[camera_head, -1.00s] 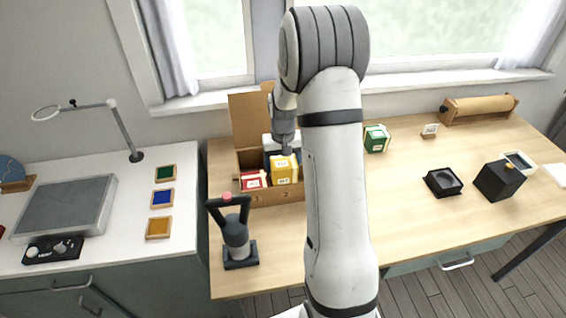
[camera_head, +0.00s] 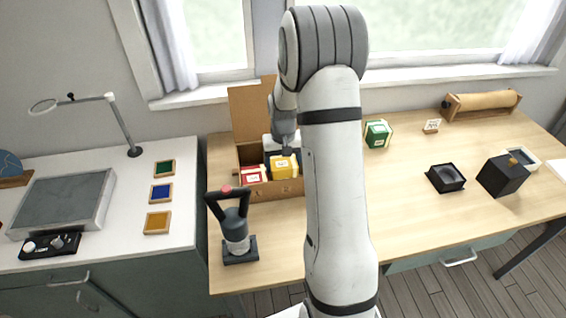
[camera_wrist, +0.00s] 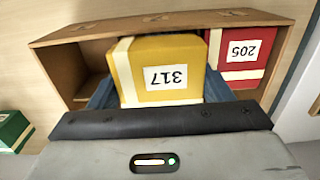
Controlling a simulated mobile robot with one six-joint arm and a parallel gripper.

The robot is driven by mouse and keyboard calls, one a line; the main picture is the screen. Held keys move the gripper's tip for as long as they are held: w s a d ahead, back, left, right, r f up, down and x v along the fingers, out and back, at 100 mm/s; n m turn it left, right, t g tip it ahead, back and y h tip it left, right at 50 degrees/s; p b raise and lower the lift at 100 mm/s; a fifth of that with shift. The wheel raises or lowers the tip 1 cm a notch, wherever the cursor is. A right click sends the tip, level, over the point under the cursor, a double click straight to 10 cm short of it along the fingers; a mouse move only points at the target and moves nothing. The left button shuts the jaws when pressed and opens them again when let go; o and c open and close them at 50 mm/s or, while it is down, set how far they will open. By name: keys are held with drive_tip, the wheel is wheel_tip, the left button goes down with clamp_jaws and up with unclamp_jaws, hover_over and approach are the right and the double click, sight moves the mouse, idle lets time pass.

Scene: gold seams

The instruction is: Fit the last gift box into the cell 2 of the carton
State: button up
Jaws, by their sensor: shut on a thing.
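The yellow gift box (camera_head: 284,168), labelled 317 in the wrist view (camera_wrist: 160,72), is between the fingers of my gripper (camera_head: 283,153). My gripper is shut on it, with blue finger pads on both sides in the wrist view (camera_wrist: 160,97). The box is upright and partly down in the open cardboard carton (camera_head: 275,192), in a front cell beside the red gift box (camera_head: 252,175). The red box, labelled 205 in the wrist view (camera_wrist: 238,55), sits in the neighbouring cell. The yellow box's bottom is hidden, so I cannot tell whether it touches the carton floor.
A green gift box (camera_head: 377,134) stands on the table right of my arm. A black-handled tool (camera_head: 236,230) stands close in front of the carton. The carton's raised flap (camera_head: 252,112) is behind it.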

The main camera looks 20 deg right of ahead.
sight(283, 161)
drive_tip(key=shift+f, duration=0.25)
drive_tip(key=o, duration=1.2)
drive_tip(key=shift+o, duration=0.4)
drive_tip(key=shift+r, duration=0.1)
drive_tip(key=shift+r+p, duration=2.3)
drive_tip(key=shift+r, duration=1.65)
